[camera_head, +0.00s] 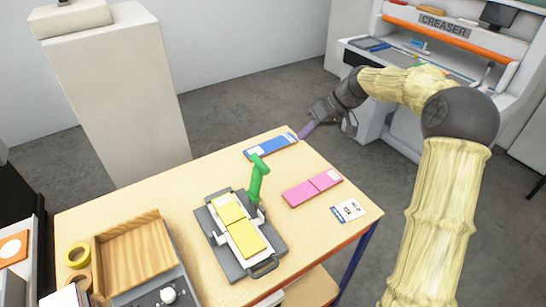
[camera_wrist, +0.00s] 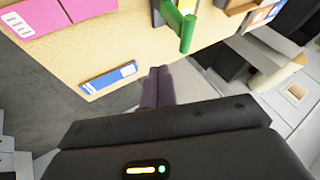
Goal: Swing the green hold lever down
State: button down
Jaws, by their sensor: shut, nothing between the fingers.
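The green hold lever (camera_head: 257,178) stands up, slightly tilted, at the back right of a fixture with a grey base plate (camera_head: 275,236). Yellow cards (camera_head: 246,239) lie in the fixture's white holder. The lever also shows at the top of the wrist view (camera_wrist: 183,30), where part of it is cut off by the frame edge. My gripper (camera_head: 303,134) is above the far right edge of the table, behind and to the right of the lever and apart from it. Its purple fingers (camera_wrist: 157,85) are closed together with nothing between them.
A blue piece (camera_head: 271,146) lies by the table's far edge near my gripper. A pink piece (camera_head: 312,188) and a small white card (camera_head: 348,210) lie right of the fixture. A wooden tray (camera_head: 99,264) and yellow tape roll (camera_head: 77,254) are at left. A pale pedestal (camera_head: 120,95) stands behind.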

jog(key=shift+a+f, duration=0.1)
jog(key=s+a+f+p, duration=0.1)
jog(key=a+f+p, duration=0.4)
jog(key=a+f, duration=0.3)
jog(key=shift+s+a, duration=0.3)
jog(key=shift+a, duration=0.3)
jog(key=shift+a+r, duration=0.15)
